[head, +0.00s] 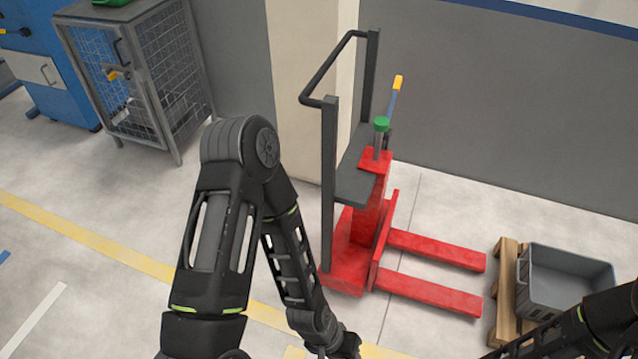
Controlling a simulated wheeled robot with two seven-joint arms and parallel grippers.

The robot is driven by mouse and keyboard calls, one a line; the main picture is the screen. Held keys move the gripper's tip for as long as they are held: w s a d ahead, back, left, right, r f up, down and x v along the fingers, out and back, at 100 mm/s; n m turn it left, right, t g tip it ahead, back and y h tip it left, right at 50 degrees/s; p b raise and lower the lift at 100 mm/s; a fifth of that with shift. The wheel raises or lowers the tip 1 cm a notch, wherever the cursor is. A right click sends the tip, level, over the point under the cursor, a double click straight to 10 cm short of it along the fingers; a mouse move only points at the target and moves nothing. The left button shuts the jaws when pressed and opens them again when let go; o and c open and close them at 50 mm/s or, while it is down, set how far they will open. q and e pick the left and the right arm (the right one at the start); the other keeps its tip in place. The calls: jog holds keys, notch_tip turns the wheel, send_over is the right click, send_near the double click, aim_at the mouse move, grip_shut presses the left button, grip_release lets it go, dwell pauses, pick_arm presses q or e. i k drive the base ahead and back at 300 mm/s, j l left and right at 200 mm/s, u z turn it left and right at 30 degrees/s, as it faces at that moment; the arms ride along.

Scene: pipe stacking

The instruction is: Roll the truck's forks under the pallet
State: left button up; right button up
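The red pallet truck (350,262) stands upright in the middle of the head view, with a black push frame (328,185) on its left side. Its two red forks, the far fork (437,250) and the near fork (430,292), point right along the floor. The wooden pallet (506,290) lies just right of the fork tips, with a small gap of floor between. My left arm comes down left of the truck to a wrist at the bottom edge. My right arm crosses the lower right corner in front of the pallet. The fingers of both grippers are out of view.
A grey open crate (568,283) sits on the pallet. A pillar (305,90) and a grey wall (500,110) stand behind the truck. A wire cage cabinet (140,85) and a blue cabinet (60,70) are at upper left. The floor at left is clear.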

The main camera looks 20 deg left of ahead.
aim_at(359, 182)
jog(key=j, duration=0.55)
jog(key=k+j+z, duration=0.15)
jog(key=j, duration=0.9)
jog(key=k+j+z, duration=0.15)
jog(key=j, duration=0.9)
